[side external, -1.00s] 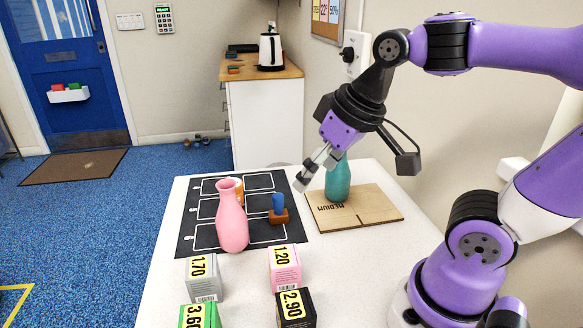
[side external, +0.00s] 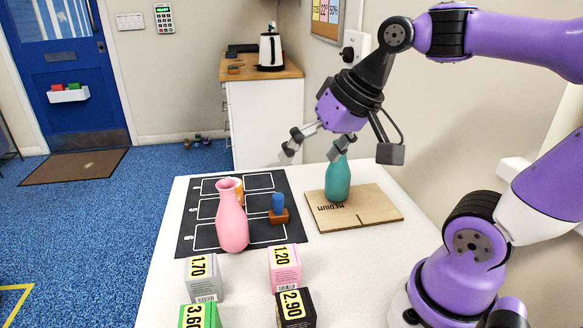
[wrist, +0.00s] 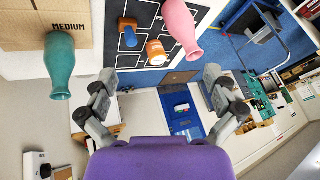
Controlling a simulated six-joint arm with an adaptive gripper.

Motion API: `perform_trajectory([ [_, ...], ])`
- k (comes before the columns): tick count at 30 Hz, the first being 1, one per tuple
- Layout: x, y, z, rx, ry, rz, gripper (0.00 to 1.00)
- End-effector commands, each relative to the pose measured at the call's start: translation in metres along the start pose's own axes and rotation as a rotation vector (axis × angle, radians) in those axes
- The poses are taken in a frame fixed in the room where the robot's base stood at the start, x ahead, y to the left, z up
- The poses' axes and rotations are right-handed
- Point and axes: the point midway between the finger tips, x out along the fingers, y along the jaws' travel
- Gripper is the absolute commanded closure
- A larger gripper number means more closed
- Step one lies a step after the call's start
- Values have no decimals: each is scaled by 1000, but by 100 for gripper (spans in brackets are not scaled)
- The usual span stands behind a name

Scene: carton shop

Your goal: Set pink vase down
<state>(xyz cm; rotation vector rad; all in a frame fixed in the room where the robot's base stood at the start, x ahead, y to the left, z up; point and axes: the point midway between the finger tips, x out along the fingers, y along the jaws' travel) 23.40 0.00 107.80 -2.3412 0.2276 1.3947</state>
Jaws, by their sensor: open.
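The pink vase (side external: 232,222) stands upright on the black mat (side external: 206,187) with white-outlined boxes, at the mat's front. It also shows in the wrist view (wrist: 181,27), at the top. My gripper (side external: 311,147) is raised above the far side of the table, beside the top of the teal vase, with its fingers spread and nothing between them. In the wrist view, my gripper (wrist: 167,104) is wide open and empty, well apart from the pink vase. Whether a finger touches the teal vase, I cannot tell.
The teal vase (side external: 338,182) stands on a cardboard sheet (side external: 375,208) at the right. An orange item (side external: 238,185) and a blue-and-brown item (side external: 278,208) sit on the mat. Price-marked boxes, including a pink one (side external: 285,268), line the table's front.

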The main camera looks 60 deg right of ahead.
Motion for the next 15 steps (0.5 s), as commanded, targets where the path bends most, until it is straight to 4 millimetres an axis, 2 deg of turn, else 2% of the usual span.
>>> perform_trajectory([
  [3, 22, -1, -12, 395, -37, -86, 0],
  [6, 35, -6, -22, 771, -100, -191, 0],
  [9, 41, -9, -30, 1099, -185, -291, 0],
  [15, 38, -12, -45, 1574, -363, -443, 0],
])
